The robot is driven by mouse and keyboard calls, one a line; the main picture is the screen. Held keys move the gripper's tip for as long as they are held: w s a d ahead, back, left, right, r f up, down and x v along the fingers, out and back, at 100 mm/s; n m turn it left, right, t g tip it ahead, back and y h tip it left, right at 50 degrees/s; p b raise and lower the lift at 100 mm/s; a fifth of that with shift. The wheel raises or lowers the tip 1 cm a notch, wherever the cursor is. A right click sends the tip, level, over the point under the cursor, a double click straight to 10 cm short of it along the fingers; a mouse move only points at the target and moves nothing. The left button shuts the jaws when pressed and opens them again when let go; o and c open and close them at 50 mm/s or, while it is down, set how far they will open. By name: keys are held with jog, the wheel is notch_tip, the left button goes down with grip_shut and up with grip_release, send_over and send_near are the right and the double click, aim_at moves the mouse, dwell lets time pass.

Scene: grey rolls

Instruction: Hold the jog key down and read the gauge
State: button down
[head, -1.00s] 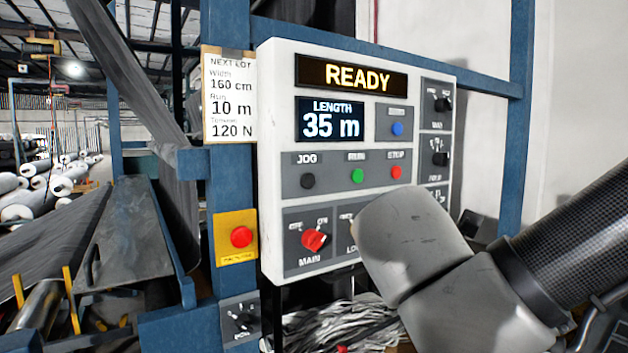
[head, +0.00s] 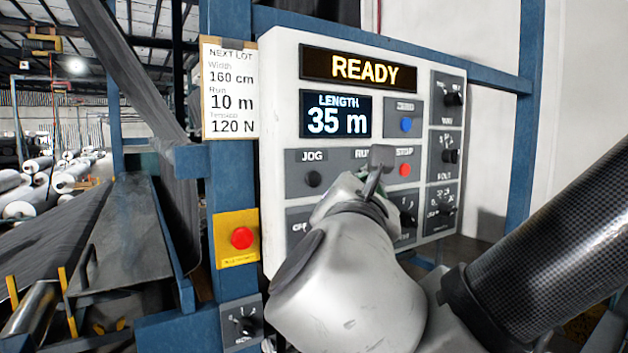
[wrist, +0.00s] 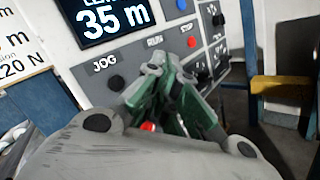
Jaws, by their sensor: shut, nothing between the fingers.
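The jog key (head: 313,179) is a round black button under the label JOG on the white control panel (head: 283,110). It also shows in the wrist view (wrist: 116,83), left of the fingers. My gripper (head: 350,188) is in front of the panel, right of the jog key in the head view. Its fingers (wrist: 160,72) are shut and empty. I see no contact with the key. The length display (head: 336,115) reads 35 m, and the sign above (head: 359,70) reads READY. I cannot make out a dial gauge. The green RUN button is hidden behind my gripper in the head view.
The red STOP button (head: 405,170) and a blue button (head: 405,124) are near my gripper. Black knobs (head: 453,98) line the panel's right side. A red button on a yellow plate (head: 241,238) and a lot card (head: 229,90) are on the blue post at left.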

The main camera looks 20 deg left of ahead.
aim_at(313, 179)
jog(key=shift+w+a, duration=1.45)
jog(key=shift+a, duration=0.2)
jog(key=shift+w+a, duration=1.45)
jog(key=shift+a, duration=0.2)
jog(key=shift+w+a, duration=0.1)
jog(key=shift+a, duration=0.05)
jog(key=shift+w+a, duration=0.15)
jog(key=shift+a, duration=0.05)
jog(key=shift+w+a, duration=0.3)
jog(key=shift+s, duration=0.1)
dwell(3.6)
jog(key=shift+s+d, duration=0.5)
jog(key=shift+d, duration=0.15)
